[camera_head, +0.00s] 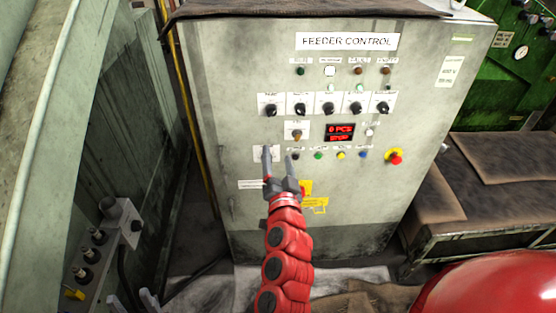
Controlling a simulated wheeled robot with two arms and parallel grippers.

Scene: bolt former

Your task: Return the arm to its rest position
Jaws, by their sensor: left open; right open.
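My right gripper (278,155) is at the end of the red segmented arm in the middle. Whether the fingertips touch the panel cannot be told. Two pale prongs at the bottom left edge appear to be the fingertips of my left gripper (132,301), apart and empty; the rest of it is out of frame.
The panel holds a red display (340,131), several coloured buttons and a red-on-yellow emergency stop (395,156). A small grey control box (121,220) stands at left by a green machine wall. A brown padded bench (490,170) is at right. A red rounded surface fills the bottom right corner.

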